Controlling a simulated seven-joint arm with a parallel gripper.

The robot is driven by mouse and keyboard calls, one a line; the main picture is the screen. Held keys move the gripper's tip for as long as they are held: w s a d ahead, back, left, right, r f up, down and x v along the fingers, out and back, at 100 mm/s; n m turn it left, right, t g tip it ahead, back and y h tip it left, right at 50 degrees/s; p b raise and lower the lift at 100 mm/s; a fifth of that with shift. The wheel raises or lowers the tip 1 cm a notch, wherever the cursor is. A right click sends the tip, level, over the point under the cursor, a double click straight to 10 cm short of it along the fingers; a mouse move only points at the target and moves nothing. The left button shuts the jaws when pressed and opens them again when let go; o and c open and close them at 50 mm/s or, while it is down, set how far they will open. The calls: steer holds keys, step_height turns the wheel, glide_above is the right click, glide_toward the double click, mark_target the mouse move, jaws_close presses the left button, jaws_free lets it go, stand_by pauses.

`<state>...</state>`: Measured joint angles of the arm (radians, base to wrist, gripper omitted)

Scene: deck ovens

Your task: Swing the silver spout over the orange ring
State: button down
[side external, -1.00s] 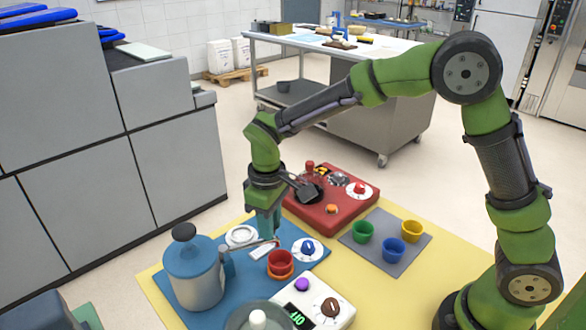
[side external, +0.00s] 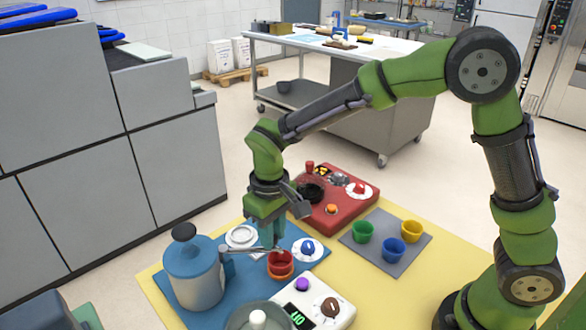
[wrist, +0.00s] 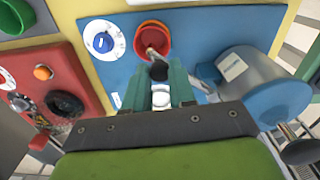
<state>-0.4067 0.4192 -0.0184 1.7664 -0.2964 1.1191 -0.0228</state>
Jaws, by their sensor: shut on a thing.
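The silver spout (side external: 238,251) runs out from the side of the blue-grey tank (side external: 195,275). Its tip lies over the red cup (side external: 280,260), and in the wrist view the tip also crosses the cup's near side (wrist: 151,47). The orange ring (side external: 281,274) shows as a band around the cup's lower part; the rest of it is hidden by the cup. My gripper (side external: 268,243) is low beside the cup and shut on the spout near its dark knob (wrist: 158,71). The finger contact is partly hidden.
The tank, cup and a blue dial (side external: 307,248) stand on a blue mat (side external: 165,290). A red panel (side external: 322,215) with knobs is behind. A white scale (side external: 335,312) is in front. Green, blue and yellow cups (side external: 388,240) stand on a grey mat at right.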

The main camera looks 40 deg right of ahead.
steer(key=c, duration=0.9)
jaws_free()
steer(key=shift+c, duration=0.2)
steer(key=shift+r, duration=0.1)
step_height(320, 180, up, 17)
steer(key=s+d+f+m+t+y, duration=0.2)
steer(key=s+d+m+t, duration=0.3)
steer(key=s+d, duration=0.8)
steer(key=shift+s+f+t, duration=0.45)
steer(key=shift+s+t, duration=0.65)
steer(key=shift+s, duration=0.05)
